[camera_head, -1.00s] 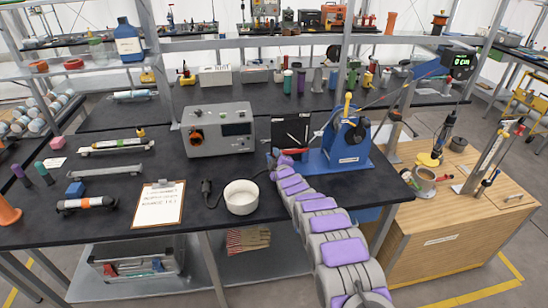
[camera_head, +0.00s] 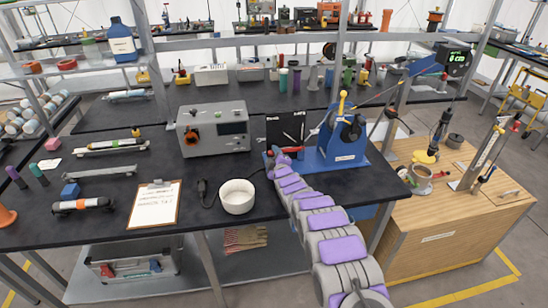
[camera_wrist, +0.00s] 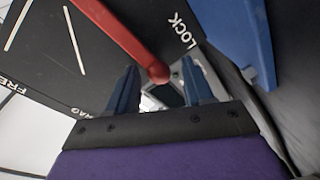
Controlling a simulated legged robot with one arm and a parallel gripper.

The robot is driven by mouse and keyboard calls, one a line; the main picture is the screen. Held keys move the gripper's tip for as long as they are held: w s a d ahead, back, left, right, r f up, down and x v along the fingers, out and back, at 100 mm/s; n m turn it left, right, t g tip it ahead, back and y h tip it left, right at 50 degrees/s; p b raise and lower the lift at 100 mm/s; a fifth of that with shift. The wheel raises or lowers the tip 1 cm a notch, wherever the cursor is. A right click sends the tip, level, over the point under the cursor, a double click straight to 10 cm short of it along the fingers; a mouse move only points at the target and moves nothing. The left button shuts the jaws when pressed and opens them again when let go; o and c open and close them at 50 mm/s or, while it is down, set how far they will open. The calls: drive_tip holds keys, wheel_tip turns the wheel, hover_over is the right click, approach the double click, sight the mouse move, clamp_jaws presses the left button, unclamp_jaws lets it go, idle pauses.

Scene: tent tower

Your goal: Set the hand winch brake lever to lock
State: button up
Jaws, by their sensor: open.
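The hand winch (camera_head: 345,138) is a blue frame with a yellow-topped crank, standing on the black bench. A dark panel (camera_head: 285,131) with white marks stands at its left. In the head view, my gripper (camera_head: 279,156) is small and partly hidden.
A blue winch part (camera_wrist: 238,35) is close on the right in the wrist view. A grey instrument box (camera_head: 213,130) stands left of the panel. A white bowl (camera_head: 237,197) and a clipboard (camera_head: 154,205) lie near the front edge. A wooden cabinet (camera_head: 440,230) stands right.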

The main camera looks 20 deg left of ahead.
drive_tip(key=shift+s+a, duration=0.15)
drive_tip(key=shift+s, duration=0.1)
drive_tip(key=shift+s+r, duration=0.1)
drive_tip(key=shift+s, duration=0.15)
drive_tip(key=p+v, duration=0.1)
drive_tip(key=v, duration=0.4)
drive_tip(key=p+v, duration=0.1)
drive_tip(key=v, duration=0.5)
drive_tip(key=d+p+v, duration=0.1)
drive_tip(key=v, duration=0.4)
drive_tip(key=shift+d, duration=0.2)
